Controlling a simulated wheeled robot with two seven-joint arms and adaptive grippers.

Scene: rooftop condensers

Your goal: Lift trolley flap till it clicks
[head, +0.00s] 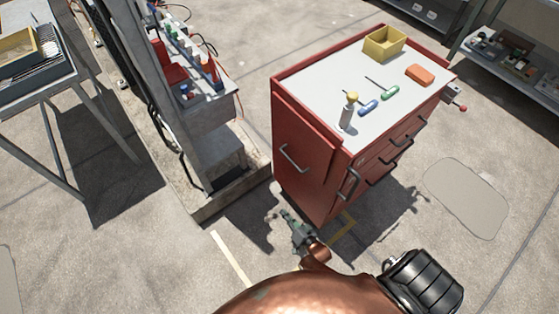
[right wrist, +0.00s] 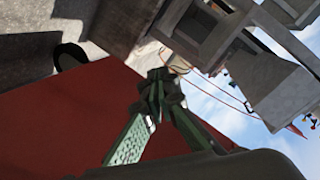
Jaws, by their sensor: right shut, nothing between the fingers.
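The red trolley (head: 325,190) stands upright with a grey top. A red panel with a grey bar handle (head: 292,158) hangs down its left side; it looks like the flap (head: 310,130). My right gripper (head: 287,214) is low beside the trolley's near left corner, below the flap and apart from its handle. In the right wrist view its green fingers (right wrist: 160,90) are shut and empty, in front of a red surface that fills the lower left. Whether that surface is flap or trolley side I cannot tell. My left gripper is out of view.
The trolley top holds a yellow bin (head: 384,43), an orange block (head: 419,75), screwdrivers (head: 390,92) and a spray bottle (head: 348,110). A condenser unit on a concrete plinth (head: 232,190) stands close left. A table (head: 40,85) is further left.

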